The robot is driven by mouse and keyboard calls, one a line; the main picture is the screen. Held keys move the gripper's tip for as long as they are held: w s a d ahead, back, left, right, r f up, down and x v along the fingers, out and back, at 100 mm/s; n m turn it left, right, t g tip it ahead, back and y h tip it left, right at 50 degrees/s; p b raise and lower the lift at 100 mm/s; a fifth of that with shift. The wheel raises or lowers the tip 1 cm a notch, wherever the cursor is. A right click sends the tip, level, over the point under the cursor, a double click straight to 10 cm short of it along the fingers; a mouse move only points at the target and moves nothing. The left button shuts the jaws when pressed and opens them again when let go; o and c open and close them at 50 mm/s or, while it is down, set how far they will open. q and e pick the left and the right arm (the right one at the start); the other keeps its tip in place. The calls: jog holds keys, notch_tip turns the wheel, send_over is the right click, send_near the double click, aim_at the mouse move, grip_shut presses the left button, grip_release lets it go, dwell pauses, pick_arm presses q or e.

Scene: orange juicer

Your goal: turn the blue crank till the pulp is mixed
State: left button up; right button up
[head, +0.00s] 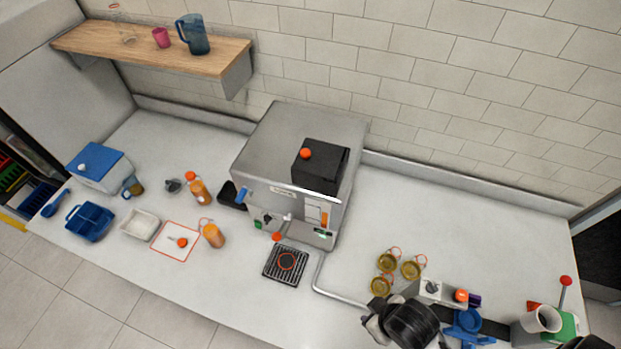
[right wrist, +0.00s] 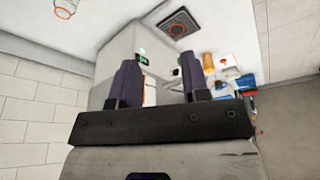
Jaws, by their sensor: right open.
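A blue part with a protruding form (head: 467,325) stands at the lower right of the counter in the head view. A small blue handle (head: 245,193) is on the left front of the grey juicer (head: 300,130). I cannot tell for sure which of the two is the crank. No pulp can be made out. My right gripper (right wrist: 159,64) is open, with nothing visible between its dark fingers, and faces the juicer. In the head view, a dark rounded part, probably of my right arm, is at the bottom right and its fingers cannot be made out. My left gripper is not in view.
Several red-ringed glasses (head: 388,262) stand near a grey box with a dial (head: 432,288). A pale cup (head: 543,319) is at far right. A black grate (head: 286,265) lies before the juicer.

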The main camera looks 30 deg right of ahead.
jog(key=shift+w, duration=0.1)
jog(key=shift+c, duration=0.8)
